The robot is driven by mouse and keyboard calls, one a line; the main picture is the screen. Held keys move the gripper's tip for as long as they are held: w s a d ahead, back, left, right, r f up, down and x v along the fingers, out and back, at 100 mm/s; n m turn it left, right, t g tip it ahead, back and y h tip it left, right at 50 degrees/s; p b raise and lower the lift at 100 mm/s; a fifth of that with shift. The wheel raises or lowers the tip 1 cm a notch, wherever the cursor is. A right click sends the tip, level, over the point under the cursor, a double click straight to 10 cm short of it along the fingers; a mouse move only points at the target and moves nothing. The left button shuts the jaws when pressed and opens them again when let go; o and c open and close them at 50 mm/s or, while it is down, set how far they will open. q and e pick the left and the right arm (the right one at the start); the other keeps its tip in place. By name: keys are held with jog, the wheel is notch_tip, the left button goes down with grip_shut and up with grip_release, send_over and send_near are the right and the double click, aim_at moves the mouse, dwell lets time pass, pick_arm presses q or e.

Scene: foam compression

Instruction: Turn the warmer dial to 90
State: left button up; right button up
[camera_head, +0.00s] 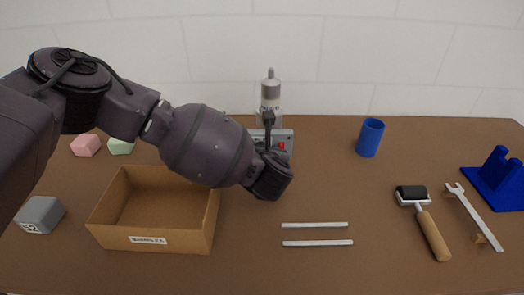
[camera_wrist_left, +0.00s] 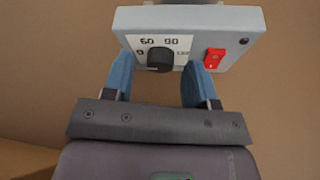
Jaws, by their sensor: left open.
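The warmer is a light grey box (camera_head: 287,135) at the back middle of the table, partly hidden behind my left arm in the head view. In the left wrist view the warmer's front (camera_wrist_left: 235,22) shows a black round dial (camera_wrist_left: 160,60) with a printed scale including 60 and 90 above it. A pale mark shows low on the dial's left side; its exact setting is hard to read. A red switch (camera_wrist_left: 214,59) is right of the dial. My left gripper (camera_wrist_left: 158,68) is open, its blue fingers on either side of the dial, apparently apart from it. My right gripper is not in view.
An open cardboard box (camera_head: 212,215) stands front left, with a grey block (camera_head: 40,214) beside it and pink (camera_head: 85,145) and green (camera_head: 120,147) blocks behind. Two metal bars (camera_head: 316,225) lie in front. A blue cup (camera_head: 370,137), roller (camera_head: 428,225), wrench (camera_head: 474,217) and blue stand (camera_head: 495,180) are right.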

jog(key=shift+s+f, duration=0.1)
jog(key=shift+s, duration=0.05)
pick_arm(q)
jog(key=c, duration=0.9)
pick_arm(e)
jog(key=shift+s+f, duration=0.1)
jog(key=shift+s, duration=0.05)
pick_arm(q)
jog(key=shift+y, duration=0.3)
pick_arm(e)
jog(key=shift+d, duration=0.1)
pick_arm(q)
jog(key=m+y, duration=0.1)
jog(key=m, duration=0.1)
jog(key=shift+d+m+p, duration=0.15)
jog(key=shift+m+p, duration=0.2)
jog(key=shift+m, duration=0.05)
jog(key=shift+m+t+y, duration=0.4)
jog(key=shift+m+y, duration=0.3)
jog(key=shift+m, duration=0.1)
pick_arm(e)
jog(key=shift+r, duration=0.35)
pick_arm(q)
jog(key=shift+f+m, duration=0.1)
jog(key=shift+m, duration=0.2)
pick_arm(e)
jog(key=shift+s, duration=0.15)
